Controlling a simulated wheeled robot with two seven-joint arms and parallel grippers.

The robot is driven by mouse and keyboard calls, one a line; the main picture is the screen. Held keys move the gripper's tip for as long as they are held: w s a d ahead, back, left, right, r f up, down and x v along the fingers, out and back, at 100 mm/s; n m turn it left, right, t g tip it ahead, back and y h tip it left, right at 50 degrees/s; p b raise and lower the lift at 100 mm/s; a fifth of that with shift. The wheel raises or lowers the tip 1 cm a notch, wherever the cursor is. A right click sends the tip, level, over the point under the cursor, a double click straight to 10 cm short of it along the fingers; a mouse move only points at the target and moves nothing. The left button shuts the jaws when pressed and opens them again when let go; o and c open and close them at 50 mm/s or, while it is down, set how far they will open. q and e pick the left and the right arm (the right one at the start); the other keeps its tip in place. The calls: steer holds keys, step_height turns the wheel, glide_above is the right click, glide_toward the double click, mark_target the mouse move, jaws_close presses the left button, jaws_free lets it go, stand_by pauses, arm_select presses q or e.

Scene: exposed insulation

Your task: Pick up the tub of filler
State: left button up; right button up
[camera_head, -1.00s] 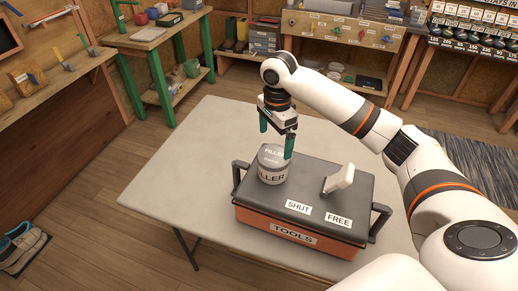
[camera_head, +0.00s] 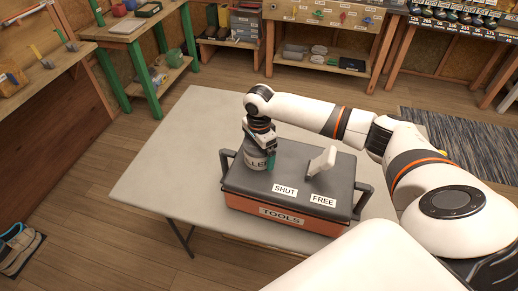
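The tub of filler (camera_head: 254,161) is a grey-white round tub with dark lettering. It stands upright on the left part of the dark lid of the toolbox (camera_head: 290,213). My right gripper (camera_head: 260,150) points down over the tub, its arm coming in from the right. One green finger is beside the tub's right side. The other finger is mostly hidden, and I cannot tell whether the fingers touch the tub. The gripper covers the tub's top. My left gripper is not in view.
A white upright piece (camera_head: 321,161) stands on the lid, behind the labels SHUT (camera_head: 285,190) and FREE (camera_head: 323,201). The toolbox has dark side handles and sits on a grey table (camera_head: 160,175). The table is clear to the left. Shelves and benches line the back.

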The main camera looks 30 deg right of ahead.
steer(key=shift+f, duration=0.15)
steer(key=c, duration=1.2)
